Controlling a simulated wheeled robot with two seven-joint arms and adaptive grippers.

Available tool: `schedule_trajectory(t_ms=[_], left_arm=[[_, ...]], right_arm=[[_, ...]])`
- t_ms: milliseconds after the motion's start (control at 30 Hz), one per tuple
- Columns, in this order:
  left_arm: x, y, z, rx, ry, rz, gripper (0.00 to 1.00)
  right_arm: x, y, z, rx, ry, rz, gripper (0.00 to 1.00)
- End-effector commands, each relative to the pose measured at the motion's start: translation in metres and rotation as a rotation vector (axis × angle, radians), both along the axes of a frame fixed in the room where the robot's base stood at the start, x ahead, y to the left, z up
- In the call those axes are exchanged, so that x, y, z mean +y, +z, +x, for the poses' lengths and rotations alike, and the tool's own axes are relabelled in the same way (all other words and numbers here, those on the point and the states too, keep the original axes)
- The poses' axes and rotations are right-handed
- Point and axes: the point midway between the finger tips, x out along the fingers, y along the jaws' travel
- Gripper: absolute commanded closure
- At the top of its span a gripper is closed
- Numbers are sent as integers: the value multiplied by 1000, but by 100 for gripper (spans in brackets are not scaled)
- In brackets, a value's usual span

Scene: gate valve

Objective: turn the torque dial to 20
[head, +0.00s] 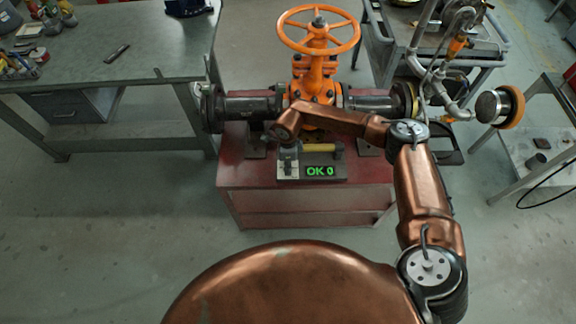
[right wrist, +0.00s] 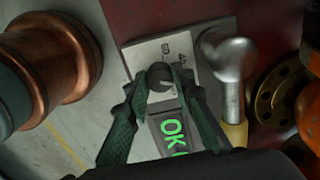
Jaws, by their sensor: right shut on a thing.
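The torque dial is a small dark round knob (right wrist: 160,76) on a pale plate (right wrist: 152,50) marked with numbers, two of which look like 60 and 40. My right gripper (right wrist: 163,84) has its two dark green fingers shut on the knob, one on each side. A light mark shows on the knob, but its exact setting is unclear. In the head view my right gripper (head: 288,152) is over the left end of the dial box, hiding the knob. The display (head: 320,171) reads OK 0 in green. My left gripper is not in view.
A tool with a metal head (right wrist: 230,62) and yellow handle (head: 325,148) lies close beside the dial plate. The orange gate valve (head: 318,68) and its dark pipe (head: 250,105) stand behind on the red cart (head: 300,204). A grey workbench (head: 110,55) is at left.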

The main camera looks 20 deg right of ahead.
Motion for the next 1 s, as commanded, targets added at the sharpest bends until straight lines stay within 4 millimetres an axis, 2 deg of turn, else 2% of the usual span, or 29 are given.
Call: schedule_trajectory(t_ms=[367,400,600,867,1000], left_arm=[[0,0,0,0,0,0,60],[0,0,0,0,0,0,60],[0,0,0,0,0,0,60],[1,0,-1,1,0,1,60],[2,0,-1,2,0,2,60]], right_arm=[[0,0,1,-2,-3,2,100],[0,0,1,-2,-3,2,75],[0,0,0,-1,-2,1,61],[0,0,0,0,-2,1,60],[0,8,1,-1,-2,1,60]])
